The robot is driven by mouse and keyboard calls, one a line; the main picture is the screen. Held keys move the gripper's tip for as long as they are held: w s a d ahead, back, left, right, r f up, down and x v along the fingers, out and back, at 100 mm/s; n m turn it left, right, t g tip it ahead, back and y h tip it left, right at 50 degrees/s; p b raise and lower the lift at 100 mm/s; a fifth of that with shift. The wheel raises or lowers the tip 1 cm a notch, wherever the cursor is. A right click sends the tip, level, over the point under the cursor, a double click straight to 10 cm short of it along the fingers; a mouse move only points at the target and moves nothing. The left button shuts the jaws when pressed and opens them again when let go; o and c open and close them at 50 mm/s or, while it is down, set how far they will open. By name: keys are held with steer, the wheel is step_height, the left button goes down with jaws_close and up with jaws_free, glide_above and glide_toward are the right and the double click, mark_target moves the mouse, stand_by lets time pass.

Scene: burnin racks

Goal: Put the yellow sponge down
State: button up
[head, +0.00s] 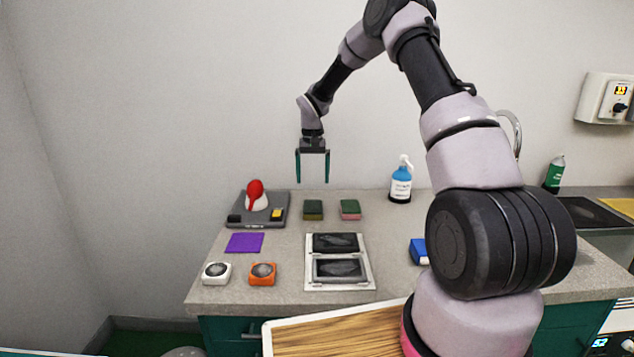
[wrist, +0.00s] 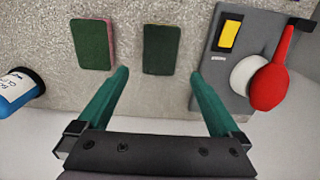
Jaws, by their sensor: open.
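The yellow sponge (head: 313,210) lies flat on the grey counter, its dark green scouring side up and a yellowish edge showing. It is also in the wrist view (wrist: 161,49), in the middle at the top. A second sponge (head: 350,210), green on top with a pink edge, lies apart to its right; it is at the left in the wrist view (wrist: 91,45). My gripper (head: 312,181) is open and empty, pointing down above and slightly behind the yellow sponge. In the wrist view its fingers (wrist: 160,75) stand apart with the yellow sponge beyond the gap.
A grey scale-like device (head: 238,210) with a red and white item (head: 256,195) stands left. A blue spray bottle (head: 401,182) stands right. A purple cloth (head: 245,243), a white timer (head: 216,273), an orange timer (head: 262,273) and a white tray (head: 369,280) lie nearer.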

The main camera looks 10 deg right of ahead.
steer(key=s+d+r+t, duration=0.2)
steer(key=s+r, duration=0.7)
steer(key=r, duration=0.3)
steer(key=s+d+r+t, duration=0.1)
steer(key=s+d+r, duration=0.1)
steer(key=s+r, duration=0.85)
steer(key=s+d+r+m+t+y, duration=0.1)
steer(key=s+r, duration=0.3)
steer(key=s, duration=0.6)
steer(key=s+r+m+t+y, duration=0.1)
steer(key=s+r+t, duration=0.2)
steer(key=s, duration=0.7)
steer(key=shift+d+r, duration=0.35)
